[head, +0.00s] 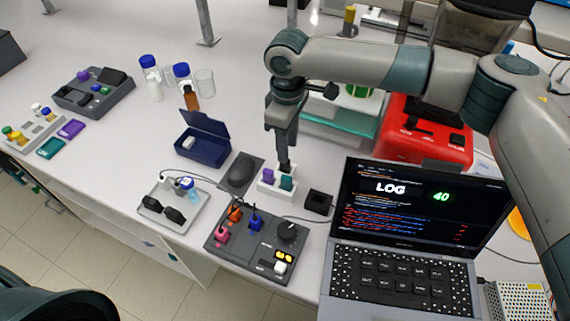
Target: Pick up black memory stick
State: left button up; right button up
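A small white holder (265,186) stands on the bench left of the laptop. A purple stick (268,175) and a teal stick (286,183) stand upright in it. My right gripper (284,164) points straight down at the back of this holder, just behind the two sticks. A dark piece shows at its lower end; I cannot tell whether this is the black memory stick or the fingertips. The gap between the fingers cannot be made out. My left gripper is out of view.
A dark mouse (241,171) on a pad and a navy open case (203,140) lie left of the holder. A black cube (319,201) and the laptop (400,245) are to the right. A grey control box (258,240) is in front.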

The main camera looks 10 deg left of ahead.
aim_at(285, 167)
jog(key=shift+s+a+f+p, duration=0.1)
jog(key=shift+f+p, duration=0.45)
jog(key=shift+p, duration=0.15)
notch_tip(285, 167, down, 3)
jog(key=shift+s+a+p, duration=0.1)
jog(key=shift+a+p, duration=0.05)
jog(key=shift+p, duration=0.65)
jog(key=shift+f, duration=0.55)
grip_shut()
